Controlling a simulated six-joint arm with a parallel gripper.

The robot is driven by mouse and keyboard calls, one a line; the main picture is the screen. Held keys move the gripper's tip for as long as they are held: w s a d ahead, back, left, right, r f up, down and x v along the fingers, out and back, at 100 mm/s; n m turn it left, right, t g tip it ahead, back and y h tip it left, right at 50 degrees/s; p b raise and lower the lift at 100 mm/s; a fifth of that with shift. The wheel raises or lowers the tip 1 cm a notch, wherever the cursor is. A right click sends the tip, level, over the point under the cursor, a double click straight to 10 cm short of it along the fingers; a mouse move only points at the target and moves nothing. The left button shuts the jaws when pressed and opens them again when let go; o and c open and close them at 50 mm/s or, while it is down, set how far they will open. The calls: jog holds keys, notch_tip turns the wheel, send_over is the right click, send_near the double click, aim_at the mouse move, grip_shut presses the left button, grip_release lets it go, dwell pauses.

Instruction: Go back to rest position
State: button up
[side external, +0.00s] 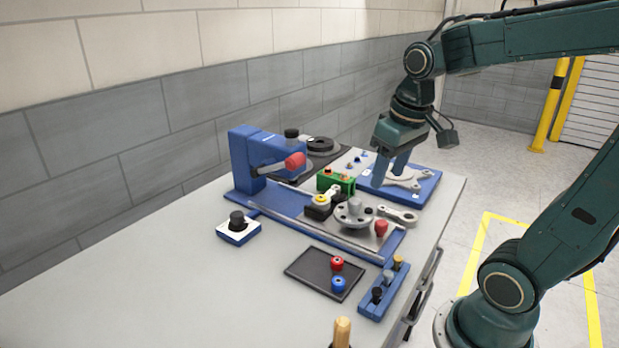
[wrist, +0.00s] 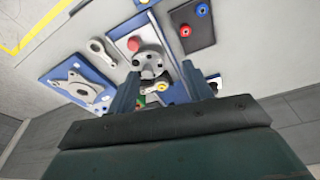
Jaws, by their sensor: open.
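My gripper (side external: 388,174) is at the far right part of the bench, pointing down between the green block (side external: 336,182) and the blue plate with a grey bracket (side external: 408,178). Its fingers are apart with nothing between them. In the wrist view my gripper (wrist: 161,71) shows two separated fingers, with a grey round flanged part (wrist: 149,60) visible in the gap beyond them. How high the fingertips are above the bench is hard to tell.
A blue fixture (side external: 243,160) with a red-tipped lever stands at the left. A dark tray (side external: 308,277) holds a red and a blue knob. A blue rack (side external: 383,290) and a grey link (side external: 397,215) lie nearby. The bench's left front is clear. A brick wall stands behind.

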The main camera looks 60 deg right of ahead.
jog(key=s+a+r+n+t, duration=0.1)
jog(key=s+a+n+t, duration=0.1)
jog(key=s+a, duration=0.4)
jog(key=shift+a+n+t+y, duration=0.3)
jog(key=shift+a+t+y, duration=0.1)
jog(key=shift+a+t, duration=0.35)
jog(key=shift+r, duration=0.1)
dwell(1.0)
